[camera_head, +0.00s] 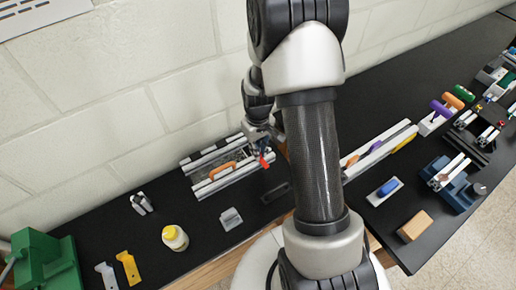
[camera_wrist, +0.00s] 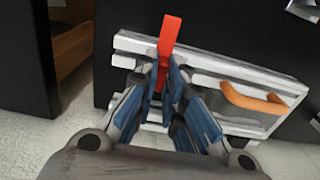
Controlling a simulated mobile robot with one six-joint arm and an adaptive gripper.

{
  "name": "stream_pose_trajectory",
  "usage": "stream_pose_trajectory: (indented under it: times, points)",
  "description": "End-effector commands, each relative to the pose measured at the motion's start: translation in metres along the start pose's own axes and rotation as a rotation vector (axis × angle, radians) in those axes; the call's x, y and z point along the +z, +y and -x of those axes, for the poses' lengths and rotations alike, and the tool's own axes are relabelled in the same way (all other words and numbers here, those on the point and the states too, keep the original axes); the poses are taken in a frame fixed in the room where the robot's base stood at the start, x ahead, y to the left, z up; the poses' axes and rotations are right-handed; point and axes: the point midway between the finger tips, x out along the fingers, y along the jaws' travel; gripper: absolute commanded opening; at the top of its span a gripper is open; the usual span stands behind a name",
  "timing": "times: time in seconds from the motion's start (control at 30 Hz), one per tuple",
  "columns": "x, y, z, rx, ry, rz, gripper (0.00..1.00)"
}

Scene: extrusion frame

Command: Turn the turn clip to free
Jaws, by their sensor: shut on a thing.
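The red turn clip (camera_wrist: 168,38) sits at one end of the light extrusion frame (camera_wrist: 212,69) in the wrist view. My gripper (camera_wrist: 165,72) is shut on the clip, with blue-lined fingers on either side of it. The clip's upper end sticks out beyond the frame's edge, and its lower part is hidden between the fingers. In the head view the clip (camera_head: 265,163) shows as a small red piece at the right end of the frame (camera_head: 202,189), beside my gripper (camera_head: 262,150).
A yellow-capped bottle (camera_head: 175,238), a small grey block (camera_head: 230,218) and yellow brackets (camera_head: 128,266) stand on the black bench left of my arm. A green machine (camera_head: 45,262) is at the far left. A blue vise (camera_head: 455,185) and other fixtures fill the right bench.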

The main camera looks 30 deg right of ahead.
Motion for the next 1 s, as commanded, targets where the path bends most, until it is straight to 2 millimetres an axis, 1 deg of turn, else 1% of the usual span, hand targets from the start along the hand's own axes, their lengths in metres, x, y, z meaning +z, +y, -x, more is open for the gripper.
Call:
stream_pose_trajectory:
  times: [0.07, 0.1, 0.4, 0.67, 0.77, 0.87, 0.97, 1.0]
  points:
    - [0.0, 0.0, 0.0, 0.001, 0.0, 0.003, 0.0]
    - [0.0, 0.0, 0.0, 0.001, 0.0, 0.003, 0.11]
    - [0.0, 0.0, 0.0, 0.0, 0.0, 0.001, 0.3]
    - [0.0, 0.0, 0.0, 0.0, 0.0, 0.0, 0.3]
    - [-0.001, 0.0, 0.004, 0.001, 0.002, 0.0, 0.3]
    - [-0.001, 0.0, 0.015, 0.002, 0.003, 0.0, 0.3]
    - [-0.002, 0.001, 0.035, 0.002, 0.006, 0.0, 0.3]
    - [-0.002, 0.001, 0.044, 0.002, 0.006, 0.0, 0.3]
